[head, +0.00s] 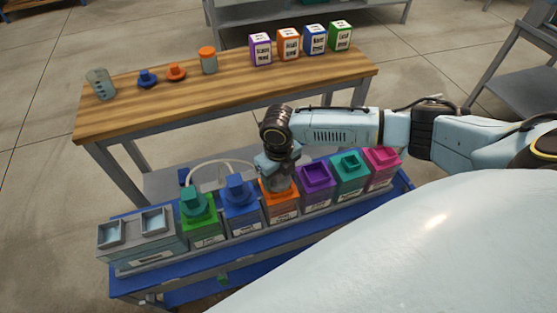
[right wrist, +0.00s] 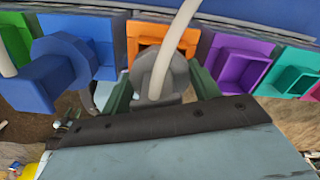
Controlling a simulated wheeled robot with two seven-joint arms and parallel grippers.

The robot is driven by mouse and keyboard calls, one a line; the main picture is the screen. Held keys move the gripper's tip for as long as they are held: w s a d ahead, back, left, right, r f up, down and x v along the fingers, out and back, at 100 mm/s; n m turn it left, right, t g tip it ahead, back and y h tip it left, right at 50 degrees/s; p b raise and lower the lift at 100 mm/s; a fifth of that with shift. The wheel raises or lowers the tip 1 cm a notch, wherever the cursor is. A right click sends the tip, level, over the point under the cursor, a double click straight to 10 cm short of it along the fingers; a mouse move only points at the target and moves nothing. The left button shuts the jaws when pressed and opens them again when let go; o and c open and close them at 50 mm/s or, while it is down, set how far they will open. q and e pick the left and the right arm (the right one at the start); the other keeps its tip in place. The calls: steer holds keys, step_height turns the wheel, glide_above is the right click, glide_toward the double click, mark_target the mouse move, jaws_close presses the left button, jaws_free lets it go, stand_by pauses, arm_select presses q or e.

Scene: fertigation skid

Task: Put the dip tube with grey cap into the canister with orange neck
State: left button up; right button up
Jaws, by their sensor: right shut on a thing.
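The canister with orange neck (head: 282,205) stands in the blue-trimmed rack row, and its orange neck (right wrist: 178,33) shows in the right wrist view. My right gripper (head: 280,172) is directly over this canister, pointing down. In the right wrist view my right gripper (right wrist: 162,90) is shut on the grey cap (right wrist: 160,72) of the dip tube, with a pale hose rising from it. The cap overlaps the near part of the orange neck. The tube below the cap is hidden, so I cannot tell how deep it is. My left gripper is not in view.
Close by on the left are the blue-capped canister (head: 243,200) and green-capped canister (head: 200,213). On the right are canisters with purple (head: 316,180), teal (head: 350,170) and pink (head: 382,162) necks. A wooden bench (head: 225,90) with boxes stands behind.

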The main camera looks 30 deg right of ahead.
steer(key=shift+f, duration=0.15)
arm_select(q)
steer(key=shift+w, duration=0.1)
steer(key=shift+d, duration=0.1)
arm_select(e)
steer(key=o, duration=1.2)
step_height(320, 180, up, 13)
steer(key=p, duration=0.3)
steer(key=shift+f, duration=0.2)
steer(key=shift+r, duration=0.45)
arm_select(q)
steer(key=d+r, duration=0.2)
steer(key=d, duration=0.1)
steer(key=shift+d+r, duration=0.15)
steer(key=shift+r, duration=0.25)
